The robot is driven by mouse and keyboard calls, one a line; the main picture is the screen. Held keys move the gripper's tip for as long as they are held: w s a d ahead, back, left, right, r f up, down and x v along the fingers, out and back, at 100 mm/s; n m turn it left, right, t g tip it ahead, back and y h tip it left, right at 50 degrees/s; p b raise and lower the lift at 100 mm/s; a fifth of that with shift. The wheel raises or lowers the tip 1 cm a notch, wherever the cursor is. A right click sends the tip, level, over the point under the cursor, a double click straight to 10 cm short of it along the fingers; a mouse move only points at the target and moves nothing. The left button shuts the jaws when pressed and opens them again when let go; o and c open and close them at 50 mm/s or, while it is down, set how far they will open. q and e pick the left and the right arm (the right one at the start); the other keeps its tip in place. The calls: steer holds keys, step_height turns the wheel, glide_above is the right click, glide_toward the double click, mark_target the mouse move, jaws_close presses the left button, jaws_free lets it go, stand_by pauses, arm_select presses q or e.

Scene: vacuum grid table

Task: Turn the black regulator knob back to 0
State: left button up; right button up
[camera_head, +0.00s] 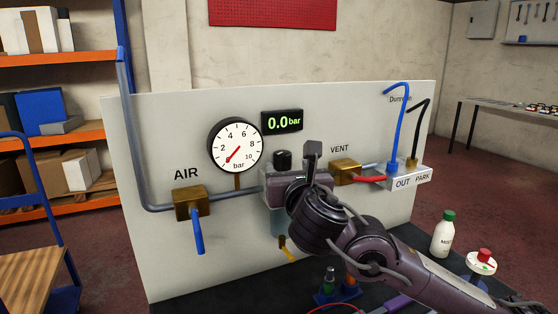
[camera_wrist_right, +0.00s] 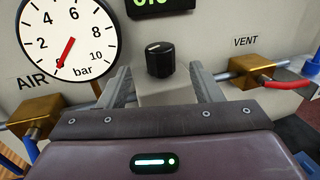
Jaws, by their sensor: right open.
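The black regulator knob (camera_head: 282,159) sits on top of the regulator on the white panel. In the right wrist view, the knob (camera_wrist_right: 159,60) is upright, with a short white mark on its top. My right gripper (camera_head: 300,165) is in front of the regulator, its body hiding part of it. In the wrist view the fingers of my right gripper (camera_wrist_right: 163,84) are wide apart, one on each side below the knob, with visible gaps. The round gauge (camera_head: 236,146) has its red needle near 0. The digital display (camera_head: 282,121) reads 0.0 bar. My left gripper is not in view.
The AIR valve (camera_head: 190,203) with a blue handle is left of the regulator. The VENT valve (camera_head: 345,171) with a red handle is close on the right. Blue and black hoses rise from the OUT/PARK block (camera_head: 408,181). A white bottle (camera_head: 443,234) stands at right.

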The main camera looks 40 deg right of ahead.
mark_target(284, 159)
steer(key=p+x, duration=0.1)
steer(key=x, duration=0.4)
steer(key=shift+w+d, duration=0.1)
steer(key=shift+w, duration=0.1)
steer(key=shift+w+d+p, duration=0.3)
steer(key=shift+w, duration=0.1)
steer(key=shift+c, duration=0.2)
steer(key=c, duration=1)
